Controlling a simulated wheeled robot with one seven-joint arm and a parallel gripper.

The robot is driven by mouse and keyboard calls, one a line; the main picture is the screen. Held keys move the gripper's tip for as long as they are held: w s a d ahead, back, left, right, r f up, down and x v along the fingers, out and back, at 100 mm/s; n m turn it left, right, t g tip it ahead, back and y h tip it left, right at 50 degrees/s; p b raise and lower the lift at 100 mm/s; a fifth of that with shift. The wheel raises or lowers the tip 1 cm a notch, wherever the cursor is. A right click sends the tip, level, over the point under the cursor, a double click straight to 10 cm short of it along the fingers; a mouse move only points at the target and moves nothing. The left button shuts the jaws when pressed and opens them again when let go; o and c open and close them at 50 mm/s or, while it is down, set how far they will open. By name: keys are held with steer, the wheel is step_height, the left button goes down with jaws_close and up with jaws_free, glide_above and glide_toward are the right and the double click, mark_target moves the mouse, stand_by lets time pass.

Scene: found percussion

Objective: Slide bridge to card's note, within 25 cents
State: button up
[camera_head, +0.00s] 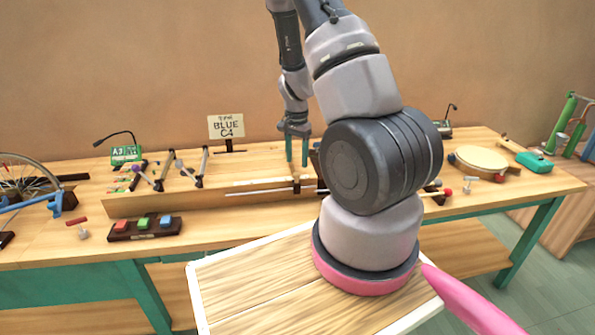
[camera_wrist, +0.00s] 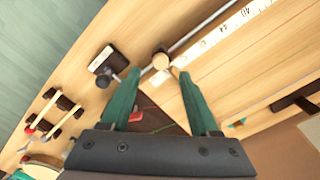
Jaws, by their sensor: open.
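In the wrist view, a round wooden knob (camera_wrist: 161,60) sits by the metal rod and numbered white scale (camera_wrist: 215,38). It looks like part of the bridge, though I cannot be sure. My gripper (camera_head: 297,162) is open over the right part of the box. In the wrist view my green fingertips (camera_wrist: 156,73) flank the knob's near side; contact cannot be told.
A small green display (camera_head: 126,153) stands at the back left, apparently reading A3. Red, green and blue buttons (camera_head: 144,224) sit at the front left. A bicycle wheel (camera_head: 22,178) is far left; a round drum (camera_head: 481,159) is to the right. My arm hides part of the bench.

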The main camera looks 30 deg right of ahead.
mark_target(296, 173)
step_height(296, 173, down, 5)
steer(key=shift+f, duration=0.1)
stand_by(0.3)
jaws_close()
steer(key=shift+a, duration=0.1)
stand_by(1.2)
